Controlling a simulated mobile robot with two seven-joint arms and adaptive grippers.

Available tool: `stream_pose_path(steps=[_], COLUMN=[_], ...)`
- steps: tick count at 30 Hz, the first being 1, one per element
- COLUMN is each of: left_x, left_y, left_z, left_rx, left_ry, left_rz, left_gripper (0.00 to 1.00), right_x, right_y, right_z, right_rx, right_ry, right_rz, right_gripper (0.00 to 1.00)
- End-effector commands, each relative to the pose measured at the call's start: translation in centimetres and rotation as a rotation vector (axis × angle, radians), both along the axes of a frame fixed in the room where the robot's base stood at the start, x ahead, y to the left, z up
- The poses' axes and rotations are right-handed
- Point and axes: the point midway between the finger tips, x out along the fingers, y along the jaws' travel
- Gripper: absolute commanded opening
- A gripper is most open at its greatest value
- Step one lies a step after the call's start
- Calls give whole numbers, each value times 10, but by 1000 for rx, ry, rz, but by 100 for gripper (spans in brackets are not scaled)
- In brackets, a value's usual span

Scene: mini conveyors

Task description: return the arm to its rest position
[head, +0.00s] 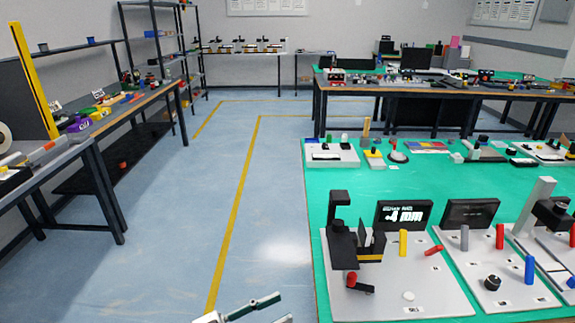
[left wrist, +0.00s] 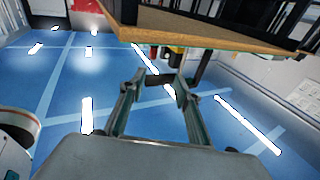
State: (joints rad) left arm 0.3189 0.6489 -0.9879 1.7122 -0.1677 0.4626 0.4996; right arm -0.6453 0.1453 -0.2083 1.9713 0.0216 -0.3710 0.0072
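My left gripper (head: 284,307) shows at the bottom edge of the head view, over the blue floor, left of the green-topped table. Its two fingers are apart. In the left wrist view the fingers of the left gripper (left wrist: 158,86) also stand apart, with nothing held between them. Most of the left arm is out of the head view. My right arm and right gripper do not show in either view.
The green-topped table (head: 318,220) with mini conveyor boards (head: 398,285) stands at the right, close to the left gripper. In the left wrist view a wooden table edge (left wrist: 205,28) hangs above the fingers. The floor aisle (head: 200,210) is clear.

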Motion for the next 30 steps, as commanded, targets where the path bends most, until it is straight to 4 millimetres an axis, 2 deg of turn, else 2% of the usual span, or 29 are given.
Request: stream_pose_path(steps=[3, 8, 11, 14, 18, 21, 25, 30], left_x=[-6, -11, -20, -37, -76, -106, -131, -141], left_y=[-6, 11, 32, 62, 111, 141, 164, 172], left_z=[-13, -43, -70, -103, -152, -179, -198, -205], left_rx=[1, 59, 125, 210, 356, 450, 524, 552], left_ry=[27, 90, 152, 230, 353, 426, 484, 505], left_rz=[137, 330, 450, 563, 692, 748, 783, 794], left_gripper=[32, 32, 32, 32, 32, 32, 32, 32], right_x=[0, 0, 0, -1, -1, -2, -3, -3], right_y=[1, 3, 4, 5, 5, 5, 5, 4], right_z=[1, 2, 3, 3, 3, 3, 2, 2], right_rx=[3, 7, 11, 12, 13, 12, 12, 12], right_ry=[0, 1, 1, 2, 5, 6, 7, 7], right_rz=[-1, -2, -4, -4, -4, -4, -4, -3], right_gripper=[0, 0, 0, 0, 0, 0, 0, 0])
